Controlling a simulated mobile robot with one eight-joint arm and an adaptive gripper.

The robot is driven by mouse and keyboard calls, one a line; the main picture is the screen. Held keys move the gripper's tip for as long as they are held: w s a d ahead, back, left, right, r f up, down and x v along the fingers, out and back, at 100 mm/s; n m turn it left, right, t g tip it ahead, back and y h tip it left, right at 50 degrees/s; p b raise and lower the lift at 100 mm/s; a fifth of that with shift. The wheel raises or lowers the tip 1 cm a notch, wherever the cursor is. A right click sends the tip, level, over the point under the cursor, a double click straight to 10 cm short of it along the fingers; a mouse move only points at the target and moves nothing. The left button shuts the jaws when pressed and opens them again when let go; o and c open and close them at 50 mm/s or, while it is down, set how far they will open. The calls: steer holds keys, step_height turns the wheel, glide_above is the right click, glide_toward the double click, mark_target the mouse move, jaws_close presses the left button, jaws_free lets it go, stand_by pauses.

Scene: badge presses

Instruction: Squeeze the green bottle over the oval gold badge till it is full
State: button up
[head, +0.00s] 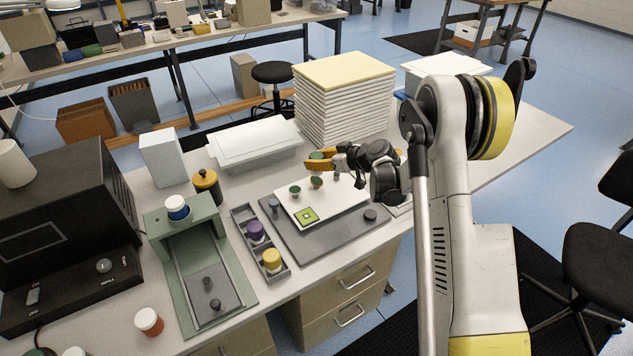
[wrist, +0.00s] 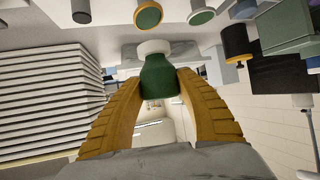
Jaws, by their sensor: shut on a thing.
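The green bottle (wrist: 160,78) is between my gripper's two yellow fingers (wrist: 160,108), which are shut on it. Its white tip (wrist: 154,48) points toward the table side of the wrist view, where the badges are. In the head view the bottle (head: 316,155) shows small at my gripper (head: 322,163), above the white board. The oval gold badge (head: 316,182) is on the board, close below the gripper. Green shows inside its gold rim, also in the wrist view (wrist: 149,15). I cannot tell exactly how full it is.
A grey-rimmed badge (head: 295,191) and a square green badge (head: 306,215) are nearby on the white board (head: 338,205). Purple (head: 256,231) and yellow (head: 272,260) bottles stand in a grey rack to the left. A tall paper stack (head: 344,98) rises behind.

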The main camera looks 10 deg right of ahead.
steer(key=shift+r+p, duration=1.4)
steer(key=shift+r, duration=1.65)
steer(key=shift+f, duration=0.1)
